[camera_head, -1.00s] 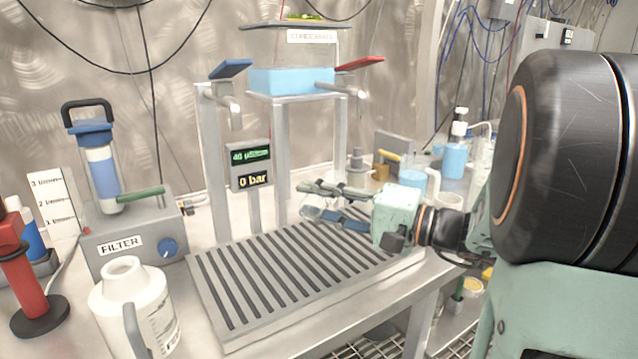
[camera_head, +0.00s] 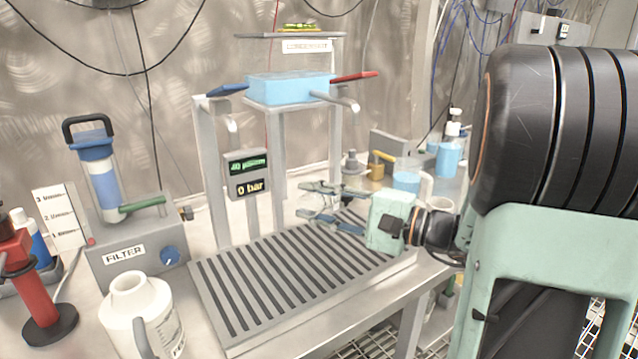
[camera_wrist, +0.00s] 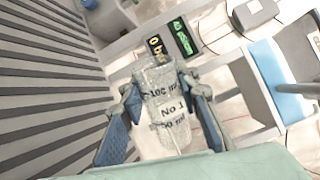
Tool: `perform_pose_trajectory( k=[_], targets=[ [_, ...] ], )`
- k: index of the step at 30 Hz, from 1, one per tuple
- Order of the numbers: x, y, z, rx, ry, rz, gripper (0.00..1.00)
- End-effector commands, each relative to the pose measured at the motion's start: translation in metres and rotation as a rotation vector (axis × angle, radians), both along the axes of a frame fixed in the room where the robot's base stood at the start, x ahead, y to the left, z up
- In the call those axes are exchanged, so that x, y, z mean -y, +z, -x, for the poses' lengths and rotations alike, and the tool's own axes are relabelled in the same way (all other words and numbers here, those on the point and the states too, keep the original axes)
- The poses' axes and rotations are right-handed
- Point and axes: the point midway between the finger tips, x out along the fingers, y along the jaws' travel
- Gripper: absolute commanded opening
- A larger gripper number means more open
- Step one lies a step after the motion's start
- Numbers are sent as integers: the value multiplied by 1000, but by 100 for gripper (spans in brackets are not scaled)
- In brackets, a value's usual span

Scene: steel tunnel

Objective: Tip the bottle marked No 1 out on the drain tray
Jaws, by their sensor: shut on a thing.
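The bottle marked No 1 (camera_wrist: 162,108) is a clear small bottle with black print, seen between my fingers in the wrist view. My gripper (camera_head: 318,212) is shut on it, with a blue pad on each side of it. In the head view the gripper is above the right part of the drain tray, and the bottle is hard to make out there. The drain tray (camera_head: 236,322) is grey with dark slots; it also shows in the wrist view (camera_wrist: 45,85). I cannot tell whether the bottle holds liquid.
A filter unit (camera_head: 135,262) and a white jug (camera_head: 138,312) stand left of the tray. Behind it are a display reading 0 bar (camera_head: 247,175), a blue basin (camera_head: 290,88) and taps. Beakers and bottles (camera_head: 447,158) crowd the back right.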

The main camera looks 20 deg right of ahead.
Motion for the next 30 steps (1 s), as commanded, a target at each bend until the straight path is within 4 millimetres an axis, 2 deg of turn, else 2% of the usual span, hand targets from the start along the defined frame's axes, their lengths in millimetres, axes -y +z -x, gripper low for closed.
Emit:
perform_pose_trajectory(
  k=[1,12,30],
  targets=[
    [0,6,-1,-19,0,-17,0],
    [3,19,-3,-161,-1,-144,0],
    [3,22,-4,-232,0,-209,0]
  ],
)
